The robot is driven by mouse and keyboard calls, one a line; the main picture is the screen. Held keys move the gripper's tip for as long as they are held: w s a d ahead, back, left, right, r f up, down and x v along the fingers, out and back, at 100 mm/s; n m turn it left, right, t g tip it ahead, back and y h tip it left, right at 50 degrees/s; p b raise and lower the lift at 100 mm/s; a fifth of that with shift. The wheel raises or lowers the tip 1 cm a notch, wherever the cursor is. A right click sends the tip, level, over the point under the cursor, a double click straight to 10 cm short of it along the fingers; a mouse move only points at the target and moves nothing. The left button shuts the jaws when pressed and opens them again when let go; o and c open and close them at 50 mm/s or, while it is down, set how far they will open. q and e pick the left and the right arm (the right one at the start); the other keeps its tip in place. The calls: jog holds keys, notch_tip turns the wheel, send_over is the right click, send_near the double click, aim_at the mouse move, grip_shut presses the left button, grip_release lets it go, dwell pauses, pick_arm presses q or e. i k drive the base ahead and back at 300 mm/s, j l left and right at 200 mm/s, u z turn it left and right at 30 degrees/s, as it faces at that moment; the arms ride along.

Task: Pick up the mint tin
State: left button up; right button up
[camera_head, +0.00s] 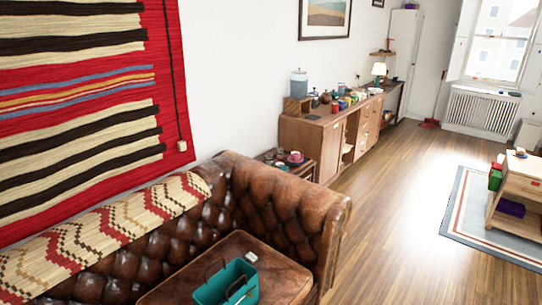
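I cannot make out a mint tin for certain. A small pale object (251,256) lies on the brown leather sofa (283,278), just behind a teal basket (226,284); it is too small to identify. Several small items stand on the long wooden sideboard (312,137), also too small to tell apart. Neither of my grippers shows in the head view.
The tufted sofa fills the lower left, with its arm (336,215) toward the room. A small side table (304,171) with a cup stands behind it. A wooden unit (522,184) stands on a rug (462,220) at right. The wood floor between is clear.

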aim_at(250, 256)
jog(key=u, duration=0.55)
jog(key=i+l+u, duration=0.25)
jog(key=l, duration=0.15)
jog(key=i+l+u, duration=0.1)
jog(key=l+u, duration=0.2)
jog(key=i+l+u, duration=0.1)
jog(key=l+u, duration=0.15)
jog(key=l, duration=0.25)
jog(key=l+u, duration=0.25)
jog(key=l, duration=0.2)
jog(key=i, duration=0.05)
